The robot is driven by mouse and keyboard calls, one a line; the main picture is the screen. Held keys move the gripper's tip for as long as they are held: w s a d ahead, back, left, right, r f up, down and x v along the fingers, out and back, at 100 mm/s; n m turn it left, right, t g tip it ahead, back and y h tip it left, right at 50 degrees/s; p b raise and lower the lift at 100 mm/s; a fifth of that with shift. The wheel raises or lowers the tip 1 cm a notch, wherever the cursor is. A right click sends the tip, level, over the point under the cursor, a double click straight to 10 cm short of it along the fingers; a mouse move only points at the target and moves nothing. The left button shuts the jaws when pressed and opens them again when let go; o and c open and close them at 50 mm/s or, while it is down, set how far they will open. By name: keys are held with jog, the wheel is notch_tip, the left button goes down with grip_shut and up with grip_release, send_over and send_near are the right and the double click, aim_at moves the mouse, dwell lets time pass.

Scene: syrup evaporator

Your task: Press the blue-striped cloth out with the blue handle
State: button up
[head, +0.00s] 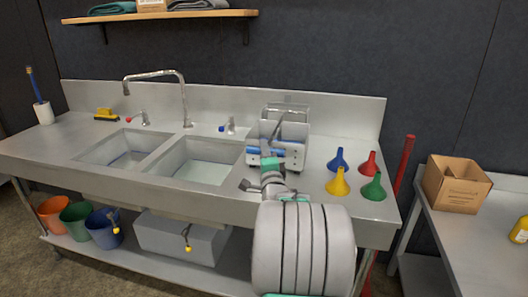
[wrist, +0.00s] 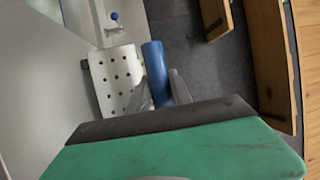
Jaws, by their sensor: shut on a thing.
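The blue handle (head: 278,153) is a bar low on the front of a metal press (head: 294,131) on the counter, right of the sinks. In the wrist view the blue handle (wrist: 155,68) is a blue cylinder between my gripper's grey fingers, beside a pale perforated plate (wrist: 115,80). My gripper (wrist: 158,92) is shut on the handle. In the head view my arm reaches up to the press from the front and hides part of it. I cannot make out the blue-striped cloth in either view.
Blue, red, yellow and green funnels (head: 339,183) stand right of the press. Two sink basins (head: 200,160) and a tall faucet (head: 183,100) lie to the left. A cardboard box (head: 455,185) sits on the right table. Buckets (head: 77,222) stand on the lower shelf.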

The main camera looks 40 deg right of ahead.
grip_shut()
jog(key=shift+r, duration=0.15)
dwell(0.7)
